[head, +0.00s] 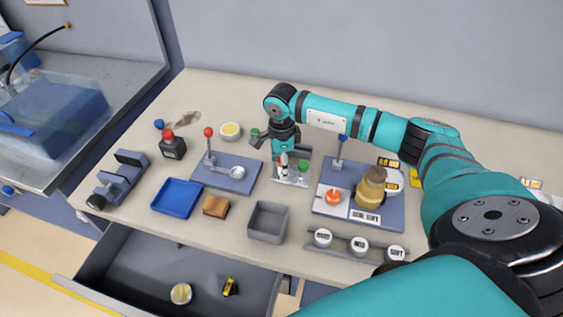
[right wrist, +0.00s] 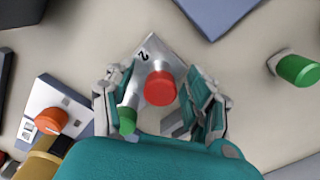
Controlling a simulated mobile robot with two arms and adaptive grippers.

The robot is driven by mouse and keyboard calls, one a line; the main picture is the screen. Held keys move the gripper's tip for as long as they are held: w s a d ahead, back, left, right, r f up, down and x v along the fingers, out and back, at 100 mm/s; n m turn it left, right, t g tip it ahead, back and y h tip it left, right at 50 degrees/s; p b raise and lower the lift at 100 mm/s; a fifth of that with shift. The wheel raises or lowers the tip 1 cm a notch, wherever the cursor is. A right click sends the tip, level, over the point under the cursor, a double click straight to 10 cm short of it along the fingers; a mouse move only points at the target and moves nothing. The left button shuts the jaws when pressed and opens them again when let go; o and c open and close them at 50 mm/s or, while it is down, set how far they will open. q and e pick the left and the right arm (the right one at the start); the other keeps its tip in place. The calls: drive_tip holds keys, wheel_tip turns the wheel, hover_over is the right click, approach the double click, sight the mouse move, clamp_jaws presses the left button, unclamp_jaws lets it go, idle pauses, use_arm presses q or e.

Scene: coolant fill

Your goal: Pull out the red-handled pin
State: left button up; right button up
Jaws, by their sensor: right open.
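The red-handled pin (right wrist: 160,88) shows in the right wrist view as a round red knob over a pale plate (right wrist: 148,50) marked "2". The pin also shows in the head view (head: 282,159), partly hidden by my gripper. My right gripper (right wrist: 156,84) is open, with one finger on each side of the red knob. No closed grip on it shows. In the head view my right gripper (head: 286,152) points down over the plate. A green-capped piece (right wrist: 127,120) stands close beside the left finger in the wrist view. My left gripper is not in view.
Another green-capped piece (right wrist: 298,69) lies to the right in the wrist view. A blue board with a red-knobbed lever (head: 208,133) stands left of the gripper. A board with an orange knob (head: 333,197) and a tan bottle (head: 371,187) stands right. An open drawer (head: 150,275) is in front.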

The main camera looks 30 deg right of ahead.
clamp_jaws()
unclamp_jaws()
